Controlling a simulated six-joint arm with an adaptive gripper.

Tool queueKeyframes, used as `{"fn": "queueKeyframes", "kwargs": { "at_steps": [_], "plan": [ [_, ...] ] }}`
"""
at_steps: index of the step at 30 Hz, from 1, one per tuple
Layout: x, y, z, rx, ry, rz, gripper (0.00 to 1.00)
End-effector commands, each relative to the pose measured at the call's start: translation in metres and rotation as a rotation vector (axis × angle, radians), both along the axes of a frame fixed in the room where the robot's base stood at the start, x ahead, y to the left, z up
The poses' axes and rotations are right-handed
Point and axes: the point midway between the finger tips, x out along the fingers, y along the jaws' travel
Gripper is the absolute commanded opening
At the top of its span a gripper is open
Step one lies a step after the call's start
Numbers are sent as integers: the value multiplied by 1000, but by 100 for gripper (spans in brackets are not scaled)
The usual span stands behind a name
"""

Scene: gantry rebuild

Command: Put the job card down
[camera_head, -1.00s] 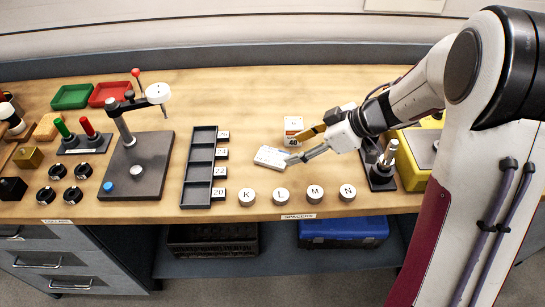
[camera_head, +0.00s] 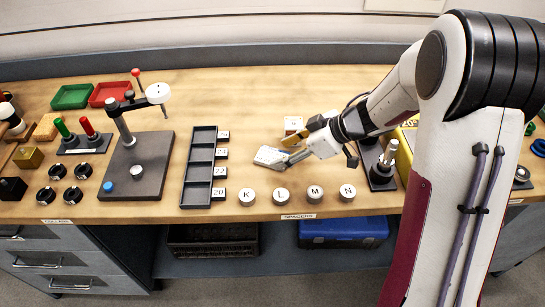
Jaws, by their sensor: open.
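The job card (camera_head: 268,155) is a small pale card on the wooden bench, right of the dark slotted tray (camera_head: 187,187). The near finger overlaps the card in the picture. I cannot tell whether it touches the card. The card looks flat or nearly flat on the bench, and its right end is partly hidden by the finger.
Several round lettered spacers, such as the K spacer (camera_head: 247,196), line the front edge. A dark stand with a metal post (camera_head: 388,155) is to the right. A gauge stand (camera_head: 136,165) is to the left.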

Motion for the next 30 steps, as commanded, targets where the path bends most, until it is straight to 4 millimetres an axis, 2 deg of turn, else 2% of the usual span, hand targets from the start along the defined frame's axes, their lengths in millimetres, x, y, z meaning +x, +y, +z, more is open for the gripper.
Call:
{"fn": "queueKeyframes", "kwargs": {
  "at_steps": [8,24,27,28,30],
  "plan": [
    [7,16,-17,0,-1,1,50],
    [7,17,-18,0,-1,-1,50],
    [7,17,-18,0,-1,-1,24],
    [7,17,-18,0,-1,-1,20],
    [7,17,-18,0,-1,-1,20]
  ]
}}
